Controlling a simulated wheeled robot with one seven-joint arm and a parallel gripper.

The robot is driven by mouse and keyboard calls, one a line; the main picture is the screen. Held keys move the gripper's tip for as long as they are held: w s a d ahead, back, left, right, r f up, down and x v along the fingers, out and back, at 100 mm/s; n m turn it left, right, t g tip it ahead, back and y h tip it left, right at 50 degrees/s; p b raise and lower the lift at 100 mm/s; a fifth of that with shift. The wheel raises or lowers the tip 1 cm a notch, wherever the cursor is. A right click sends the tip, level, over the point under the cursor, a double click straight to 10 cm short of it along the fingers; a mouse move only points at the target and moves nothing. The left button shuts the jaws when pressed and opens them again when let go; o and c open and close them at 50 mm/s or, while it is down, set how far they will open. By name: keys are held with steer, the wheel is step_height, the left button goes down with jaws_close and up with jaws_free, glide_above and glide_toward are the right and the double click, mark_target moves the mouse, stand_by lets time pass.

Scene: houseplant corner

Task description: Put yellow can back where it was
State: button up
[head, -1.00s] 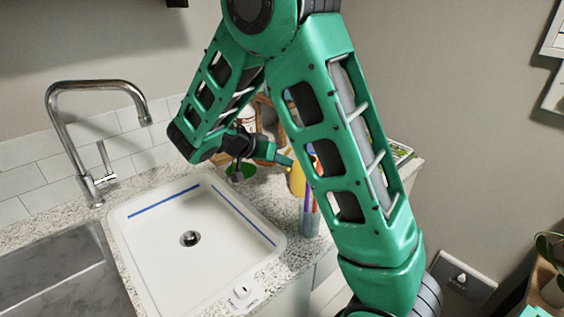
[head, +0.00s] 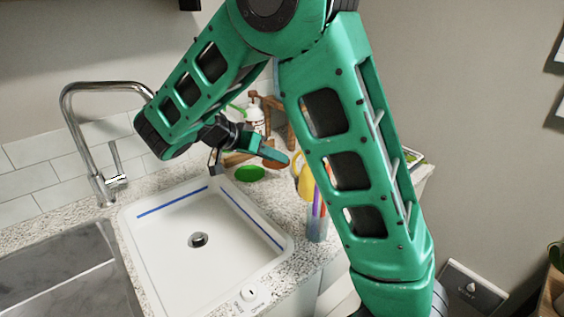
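The yellow can (head: 304,176) stands on the counter right of the sink, partly hidden behind my arm. A flat green disc (head: 250,174) lies on the counter to the left of the can, with nothing seen on it. My gripper (head: 248,164) is over the back right corner of the sink, near the green disc. Its two fingers are spread wide with nothing seen between them. The right finger points toward the can, and a small gap shows between them.
A cup of coloured pens (head: 317,222) stands at the counter's front edge, partly behind my arm. A white bottle (head: 256,120) and a wooden rack (head: 292,132) are at the back. The white sink (head: 165,250) with its tall tap (head: 68,120) is on the left.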

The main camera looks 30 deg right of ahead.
steer(key=shift+v, duration=1.45)
